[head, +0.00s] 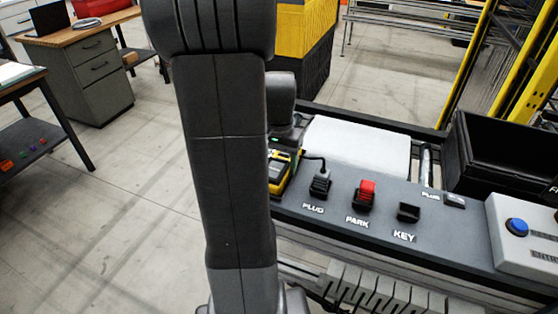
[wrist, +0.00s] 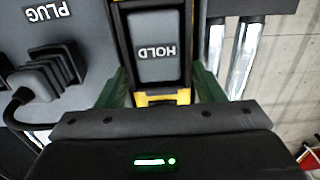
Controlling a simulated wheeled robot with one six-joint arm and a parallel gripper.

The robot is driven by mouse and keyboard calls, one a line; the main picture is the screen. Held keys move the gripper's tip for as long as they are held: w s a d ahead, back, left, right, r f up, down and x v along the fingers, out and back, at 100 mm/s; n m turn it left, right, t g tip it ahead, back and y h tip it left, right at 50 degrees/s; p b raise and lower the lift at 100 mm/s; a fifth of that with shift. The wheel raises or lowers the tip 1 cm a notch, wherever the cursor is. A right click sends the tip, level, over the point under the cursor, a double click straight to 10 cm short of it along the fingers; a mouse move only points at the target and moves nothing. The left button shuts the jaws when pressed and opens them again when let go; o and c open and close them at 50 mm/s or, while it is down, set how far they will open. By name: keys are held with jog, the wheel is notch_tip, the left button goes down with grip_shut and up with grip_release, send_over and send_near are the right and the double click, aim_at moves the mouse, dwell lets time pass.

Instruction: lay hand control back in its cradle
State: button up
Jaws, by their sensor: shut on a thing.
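The hand control (wrist: 156,95) is yellow and black with a large grey key marked HOLD. It lies between the green fingers of my gripper (wrist: 161,88), which is shut on it. In the head view the hand control (head: 284,168) shows partly, at the left end of the grey panel, beside my arm. My arm hides the rest of it. I cannot make out the cradle in either view, nor tell whether the hand control touches the panel.
The grey panel (head: 385,226) carries a black plug (head: 320,186) with a cable, a red PARK part (head: 366,192) and a black KEY part (head: 408,212). A black bin (head: 500,160) and a box with a blue button (head: 517,227) stand at the right. A white slab (head: 358,146) lies behind.

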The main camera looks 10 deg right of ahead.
jog(key=o, duration=1.3)
jog(key=shift+f, duration=0.15)
notch_tip(320, 180, up, 12)
jog(key=shift+r, duration=0.2)
notch_tip(320, 180, down, 13)
jog(key=shift+r, duration=2.2)
